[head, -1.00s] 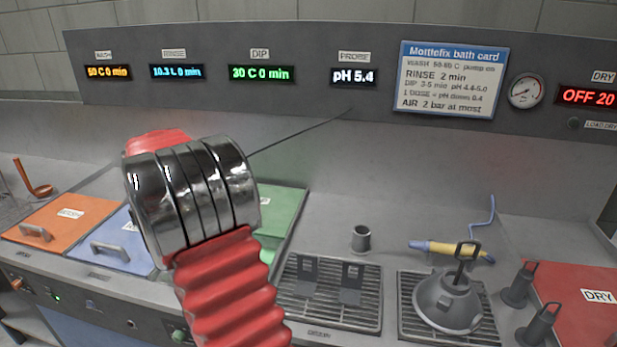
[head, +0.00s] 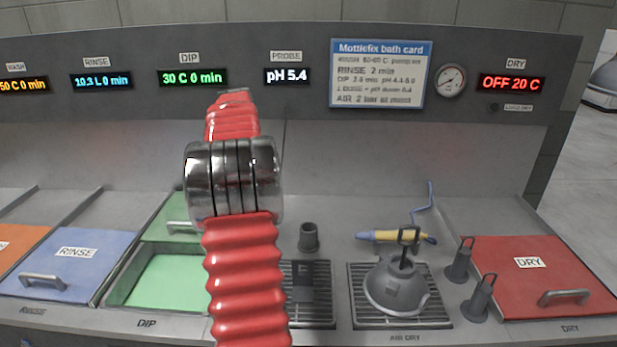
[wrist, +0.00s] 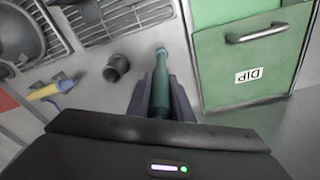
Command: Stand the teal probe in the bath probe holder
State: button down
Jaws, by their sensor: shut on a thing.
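The teal probe (wrist: 160,72) shows in the wrist view, long and slim, between the two dark fingers of my gripper (wrist: 160,96). My gripper is shut on it, and its far end points away past the fingertips. The bath probe holder appears to be the small dark grey cup (head: 309,237) on the counter behind the left rack. It also shows in the wrist view (wrist: 116,67), left of the probe and apart from it, with its open mouth visible. In the head view my red-sleeved arm hides the gripper and the probe.
The green DIP bath (head: 160,282) is open, its lid (head: 168,220) behind it. A grey hood (head: 396,287) with a handle sits on the right rack (head: 436,308). A yellow tool (head: 395,236) lies behind it. Two grey posts (head: 459,262) stand beside the red DRY lid (head: 540,272).

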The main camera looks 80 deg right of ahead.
jog(key=s+d+r+m, duration=0.1)
jog(key=s+d+m, duration=0.1)
jog(key=s, duration=0.5)
jog(key=s+d+r+m, duration=0.1)
jog(key=s+d, duration=0.3)
jog(key=s, duration=0.4)
jog(key=shift+r+m+g, duration=0.3)
jog(key=shift+r+m, duration=0.1)
jog(key=shift+r, duration=0.15)
